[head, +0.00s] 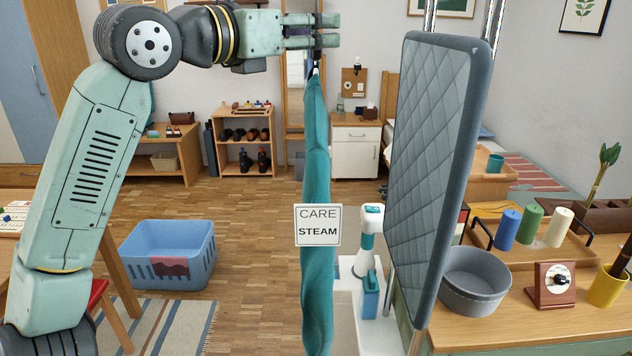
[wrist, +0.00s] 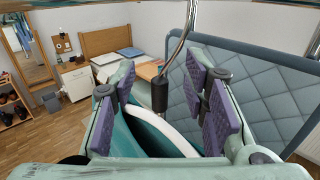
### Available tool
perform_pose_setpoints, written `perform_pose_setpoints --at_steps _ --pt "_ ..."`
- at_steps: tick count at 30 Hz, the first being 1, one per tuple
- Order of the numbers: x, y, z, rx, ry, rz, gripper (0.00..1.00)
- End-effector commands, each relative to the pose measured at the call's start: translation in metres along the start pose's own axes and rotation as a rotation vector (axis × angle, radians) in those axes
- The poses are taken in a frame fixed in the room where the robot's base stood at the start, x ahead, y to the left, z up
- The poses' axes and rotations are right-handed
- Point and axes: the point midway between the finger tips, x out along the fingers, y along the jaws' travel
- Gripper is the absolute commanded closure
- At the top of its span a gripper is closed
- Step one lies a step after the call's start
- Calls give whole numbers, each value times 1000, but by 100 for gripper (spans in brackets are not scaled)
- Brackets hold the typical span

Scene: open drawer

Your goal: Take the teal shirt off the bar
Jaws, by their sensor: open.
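The teal shirt (head: 316,150) hangs edge-on in the middle of the head view, below my gripper (head: 313,39). A white tag (head: 318,225) reading "CARE STEAM" is in front of it. In the wrist view my gripper (wrist: 165,85) is open, with its purple pads apart on either side of the hanger's black neck (wrist: 160,95). The white hanger (wrist: 172,133) and the teal shirt (wrist: 140,130) show below the neck. A metal hook (wrist: 180,45) rises from the neck out of the top of the view. The bar itself is not clearly visible.
A grey quilted board (head: 430,160) stands close to the right of the shirt. A white and teal steamer (head: 366,245) stands behind the shirt's lower part. A blue basket (head: 170,250) is on the floor at left. A table at right holds a grey bowl (head: 474,290).

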Motion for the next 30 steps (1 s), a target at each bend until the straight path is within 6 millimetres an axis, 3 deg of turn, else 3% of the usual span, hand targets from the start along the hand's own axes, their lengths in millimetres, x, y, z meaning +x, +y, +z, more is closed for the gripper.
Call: perform_pose_setpoints --at_steps 5,22,30 --pt "0 0 0 0 0 0 61" --pt "0 0 0 0 0 0 99" --pt "0 0 0 0 0 0 100"
